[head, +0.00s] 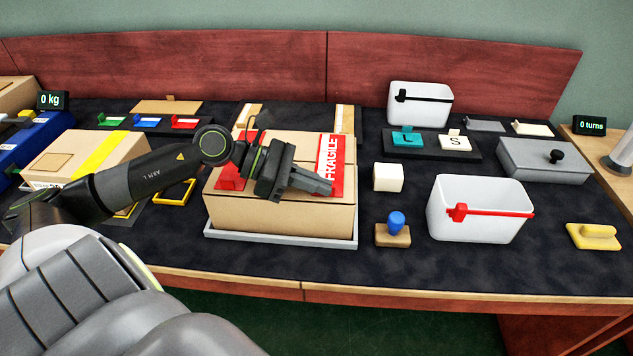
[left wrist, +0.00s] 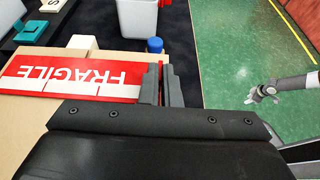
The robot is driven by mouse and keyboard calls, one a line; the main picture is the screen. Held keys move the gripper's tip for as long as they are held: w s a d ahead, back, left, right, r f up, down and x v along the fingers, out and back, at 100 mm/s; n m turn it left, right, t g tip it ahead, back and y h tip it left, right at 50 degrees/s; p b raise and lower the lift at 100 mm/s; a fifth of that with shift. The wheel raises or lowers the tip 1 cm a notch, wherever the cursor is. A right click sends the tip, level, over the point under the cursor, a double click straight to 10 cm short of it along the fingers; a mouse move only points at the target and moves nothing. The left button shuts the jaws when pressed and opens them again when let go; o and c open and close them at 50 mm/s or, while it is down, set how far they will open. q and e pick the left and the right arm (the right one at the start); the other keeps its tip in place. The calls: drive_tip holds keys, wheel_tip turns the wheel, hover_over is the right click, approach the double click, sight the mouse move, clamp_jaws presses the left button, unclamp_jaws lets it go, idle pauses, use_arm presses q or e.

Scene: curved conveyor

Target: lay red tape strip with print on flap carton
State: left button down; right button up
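The flap carton (head: 280,212) stands on a pale tray at the middle of the table. A red strip printed FRAGILE in white (head: 337,152) lies on the right part of its top; it also shows in the left wrist view (left wrist: 70,77). Another red piece (head: 231,176) shows on the carton's left, partly behind my arm. My left gripper (head: 330,187) is low over the carton top, its fingers close together at the strip's front end. My right gripper (left wrist: 264,92) is small and away over the green floor.
A wooden stamp with a blue knob (head: 394,230), a white block (head: 388,178) and a white bin with a red clip (head: 478,210) stand right of the carton. Another carton (head: 85,155) with yellow tape is at the left. Dark table surface between stamp and bin is clear.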

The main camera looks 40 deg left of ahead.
use_arm(q)
drive_tip(key=c, duration=1.6)
unclamp_jaws()
drive_tip(key=shift+o, duration=0.2)
use_arm(e)
drive_tip(key=shift+s, duration=0.3)
drive_tip(key=shift+w, duration=0.1)
